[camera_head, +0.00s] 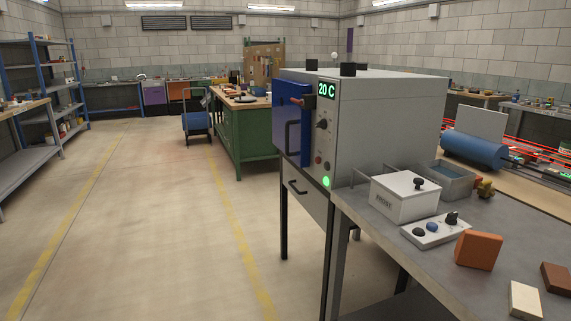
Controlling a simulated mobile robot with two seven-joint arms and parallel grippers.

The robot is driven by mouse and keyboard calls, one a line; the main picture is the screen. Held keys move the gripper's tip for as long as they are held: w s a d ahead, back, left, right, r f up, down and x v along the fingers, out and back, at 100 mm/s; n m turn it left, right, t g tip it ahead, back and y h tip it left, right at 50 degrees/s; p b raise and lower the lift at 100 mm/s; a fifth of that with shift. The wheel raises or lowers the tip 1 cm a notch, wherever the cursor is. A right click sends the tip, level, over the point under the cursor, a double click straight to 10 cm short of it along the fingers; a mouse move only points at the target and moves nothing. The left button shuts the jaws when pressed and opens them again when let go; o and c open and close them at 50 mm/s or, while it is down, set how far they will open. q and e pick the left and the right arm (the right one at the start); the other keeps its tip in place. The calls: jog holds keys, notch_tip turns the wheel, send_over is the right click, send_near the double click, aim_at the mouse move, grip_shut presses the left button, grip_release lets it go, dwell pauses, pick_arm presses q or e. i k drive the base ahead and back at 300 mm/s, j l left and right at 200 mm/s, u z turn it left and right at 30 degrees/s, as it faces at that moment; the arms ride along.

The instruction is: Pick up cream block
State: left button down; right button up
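A cream block (525,300) lies at the front right of the grey bench, near the bottom edge of the head view. Its lower end is close to the picture's edge. An orange block (478,250) sits up and to the left of it. A brown block (557,278) lies to its right, apart from it. Neither of my grippers shows in this view.
The grey workbench (430,262) also holds a white lidded box (404,200), a grey tray (458,186) and a small panel with knobs (435,232). A grey oven (385,120) with a blue door stands behind. Open floor (150,230) lies to the left.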

aim_at(523, 301)
jog(key=z, duration=1.6)
